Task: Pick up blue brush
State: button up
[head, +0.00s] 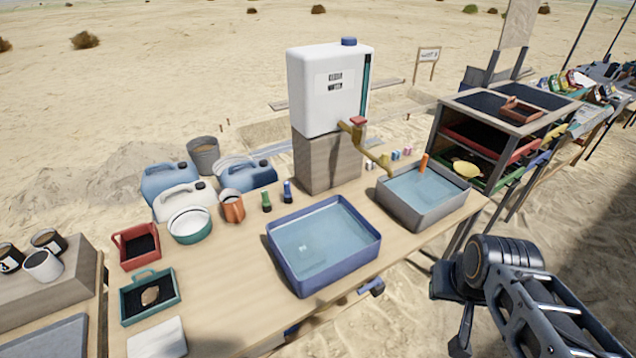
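A small upright blue item (288,192), which looks like the blue brush, stands on the wooden table behind the blue basin (283,280). A similar green item (266,202) stands just left of it. My arm is at the lower right, beyond the table's right front edge. Dark parts at its end, probably my gripper (456,310), are well apart from the blue brush. Whether the fingers are open or shut does not show clearly. Nothing visible is held there.
An orange-brown jug (232,208) stands left of the green item. A white water tank (325,90) on a wooden block (327,160) rises behind to the right. A grey basin (423,205) with water is at right. Trays (150,296) and jerrycans (170,182) crowd the left.

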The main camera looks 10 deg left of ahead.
aim_at(288, 193)
jog(key=z, duration=0.05)
jog(key=i, duration=0.75)
jog(key=u, duration=0.95)
jog(key=i, duration=0.5)
jog(key=u, duration=0.55)
